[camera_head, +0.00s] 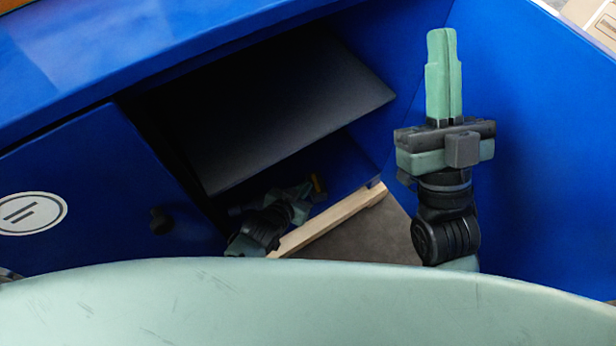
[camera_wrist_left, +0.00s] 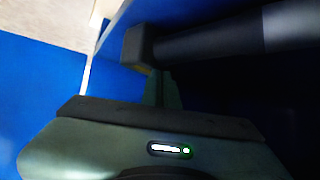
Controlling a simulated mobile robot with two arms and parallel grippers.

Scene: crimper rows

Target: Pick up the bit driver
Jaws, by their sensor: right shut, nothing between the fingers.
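I cannot clearly identify the bit driver. A small yellow-brown piece (camera_head: 318,183) shows beside my left gripper (camera_head: 300,190) in the cabinet's dark lower compartment; it may be part of it. In the left wrist view a dark thick cylinder (camera_wrist_left: 225,38) with a blocky end lies across the top, past the green fingers (camera_wrist_left: 162,90); I cannot tell whether it is the driver or whether they touch. The left fingers' gap is too dark and small to judge. My right gripper (camera_head: 441,40) is raised at the right, fingers together and empty.
The blue cabinet (camera_head: 60,60) has a dark shelf (camera_head: 290,115) above my left gripper. A blue door (camera_head: 100,190) with a black knob (camera_head: 160,220) is at the left, a blue panel (camera_head: 540,130) at the right. A pale wooden strip (camera_head: 330,220) runs below the opening.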

